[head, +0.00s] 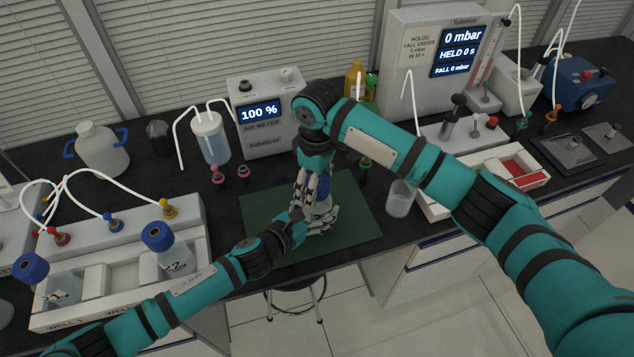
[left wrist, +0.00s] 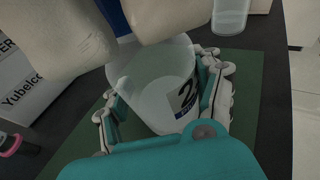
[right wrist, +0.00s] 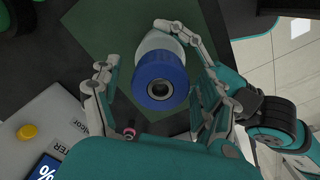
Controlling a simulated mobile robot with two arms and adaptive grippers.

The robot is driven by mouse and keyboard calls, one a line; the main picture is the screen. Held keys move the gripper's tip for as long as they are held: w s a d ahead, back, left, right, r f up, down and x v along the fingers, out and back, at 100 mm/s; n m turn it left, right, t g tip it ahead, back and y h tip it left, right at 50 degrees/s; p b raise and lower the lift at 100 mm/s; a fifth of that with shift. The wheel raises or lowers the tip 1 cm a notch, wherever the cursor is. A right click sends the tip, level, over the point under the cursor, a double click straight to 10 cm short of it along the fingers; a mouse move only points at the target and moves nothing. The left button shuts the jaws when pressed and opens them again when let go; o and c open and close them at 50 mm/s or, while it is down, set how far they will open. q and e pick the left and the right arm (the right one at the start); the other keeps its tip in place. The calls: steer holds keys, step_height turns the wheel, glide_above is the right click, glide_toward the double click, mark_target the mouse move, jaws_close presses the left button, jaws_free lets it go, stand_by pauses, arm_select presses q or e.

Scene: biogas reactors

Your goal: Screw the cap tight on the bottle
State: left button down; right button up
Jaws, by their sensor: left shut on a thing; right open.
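The bottle (left wrist: 150,85) is clear, with a white label showing a "2". It stands over a green mat (head: 262,222). Its blue cap (right wrist: 160,78) sits on top of it, seen from above in the right wrist view. How tightly the cap is seated cannot be told. My left gripper (head: 318,219) is shut on the bottle's body from the side. My right gripper (right wrist: 160,85) points down from above, open, with a finger on either side of the cap. Its fingers (left wrist: 168,15) partly hide the cap in the left wrist view.
A rack (head: 120,262) at left holds two blue-capped bottles (head: 175,252). Behind the mat stand the air meter (head: 263,135) and small coloured fittings (head: 218,174). A clear beaker (head: 400,198) stands right of the mat. The mat's front strip is clear.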

steer(key=shift+r, duration=0.15)
step_height(320, 180, up, 12)
stand_by(0.3)
arm_select(q)
steer(key=shift+c, duration=0.5)
jaws_free()
steer(key=v, duration=1.2)
arm_select(e)
steer(key=shift+f, duration=0.2)
